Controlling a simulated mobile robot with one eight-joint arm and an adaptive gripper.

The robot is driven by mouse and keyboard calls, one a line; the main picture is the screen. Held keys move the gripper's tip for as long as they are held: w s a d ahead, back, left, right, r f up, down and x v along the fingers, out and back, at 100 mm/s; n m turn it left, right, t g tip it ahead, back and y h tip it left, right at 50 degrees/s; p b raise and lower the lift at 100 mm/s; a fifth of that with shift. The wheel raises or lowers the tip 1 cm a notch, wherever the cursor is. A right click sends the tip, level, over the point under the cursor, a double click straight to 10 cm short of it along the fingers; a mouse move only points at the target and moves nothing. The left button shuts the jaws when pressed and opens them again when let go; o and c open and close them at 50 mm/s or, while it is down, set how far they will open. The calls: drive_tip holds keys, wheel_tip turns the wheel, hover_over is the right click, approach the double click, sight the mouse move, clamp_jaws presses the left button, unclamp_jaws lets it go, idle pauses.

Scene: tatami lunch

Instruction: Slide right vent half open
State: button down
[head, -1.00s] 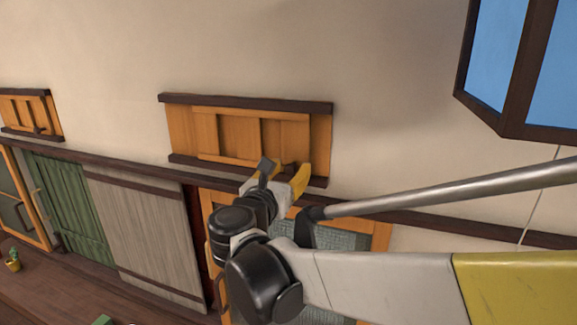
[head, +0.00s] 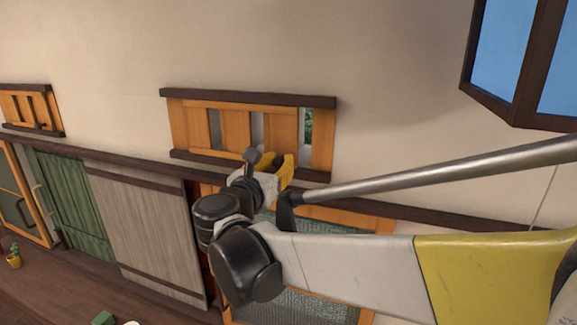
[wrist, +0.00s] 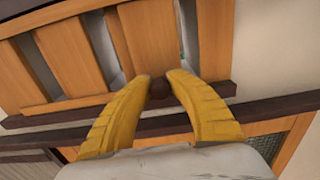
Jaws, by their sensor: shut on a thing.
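The right vent (head: 236,129) is an orange wooden slatted panel between dark rails, high on the wall. Gaps show between its slats, with green visible through the one on the right. My gripper (head: 271,162) is at the vent's lower edge, right of its middle. In the wrist view my gripper (wrist: 166,80) has its yellow fingers shut around a small dark round knob (wrist: 159,88) at the bottom of a vent slat (wrist: 150,42). The fingers partly cover the knob.
A second, smaller-looking vent (head: 27,108) is at the far left. Below are a green panel (head: 70,200), a grey wooden door (head: 145,225) and a dark wall beam (head: 110,160). A blue-paned box (head: 500,60) juts out at the upper right.

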drive_tip(key=shift+s+d, duration=0.1)
drive_tip(key=shift+d, duration=0.1)
drive_tip(key=c, duration=1.2)
unclamp_jaws()
drive_tip(key=shift+s, duration=0.1)
drive_tip(key=shift+a, duration=0.1)
drive_tip(key=v, duration=1.2)
